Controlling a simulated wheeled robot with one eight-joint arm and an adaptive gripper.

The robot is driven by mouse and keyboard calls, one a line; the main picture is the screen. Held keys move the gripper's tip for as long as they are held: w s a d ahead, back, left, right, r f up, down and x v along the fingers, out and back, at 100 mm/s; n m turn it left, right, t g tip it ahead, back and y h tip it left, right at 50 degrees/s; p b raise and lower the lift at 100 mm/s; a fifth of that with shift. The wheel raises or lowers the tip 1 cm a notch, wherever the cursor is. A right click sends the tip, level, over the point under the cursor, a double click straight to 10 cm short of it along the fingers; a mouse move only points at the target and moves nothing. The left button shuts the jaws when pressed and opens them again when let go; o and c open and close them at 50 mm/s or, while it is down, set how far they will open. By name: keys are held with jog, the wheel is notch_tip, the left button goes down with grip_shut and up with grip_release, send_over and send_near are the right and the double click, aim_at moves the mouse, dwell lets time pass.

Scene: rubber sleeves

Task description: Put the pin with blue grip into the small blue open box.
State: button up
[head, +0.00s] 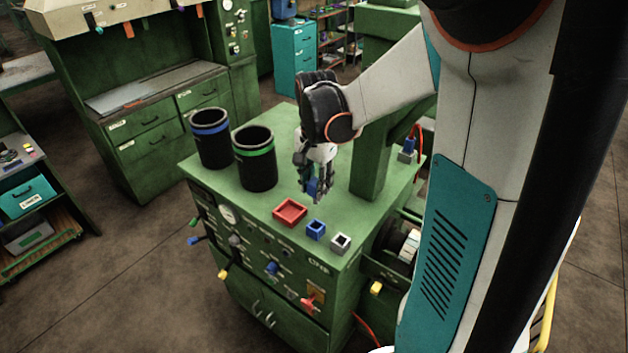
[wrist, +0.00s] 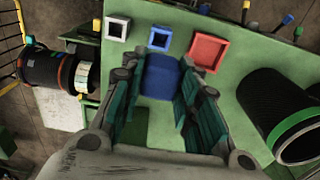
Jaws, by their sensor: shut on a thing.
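My gripper (head: 312,188) is shut on the blue grip of the pin (head: 312,187), above the green machine top and behind the boxes. In the wrist view the blue grip (wrist: 161,77) sits between the teal finger pads of my gripper (wrist: 160,95); the rest of the pin is hidden. The small blue open box (head: 316,230) stands on the machine top, in front of the gripper in the head view. It also shows in the wrist view (wrist: 160,39), just beyond the blue grip and apart from it.
A larger red open box (head: 290,212) and a small grey-white open box (head: 340,243) flank the blue box on the green machine top (head: 285,187). Two black cylinders, one with a blue band (head: 210,138) and one with a green band (head: 255,158), stand at the left. A green post (head: 368,170) rises at the right.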

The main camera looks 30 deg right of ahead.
aim_at(316, 203)
jog(key=shift+f+b, duration=2)
jog(key=shift+f, duration=1.3)
jog(key=shift+f+b, duration=2.25)
jog(key=shift+f, duration=0.35)
jog(key=shift+f, duration=0.1)
jog(key=o, duration=1.2)
jog(key=shift+c, duration=0.2)
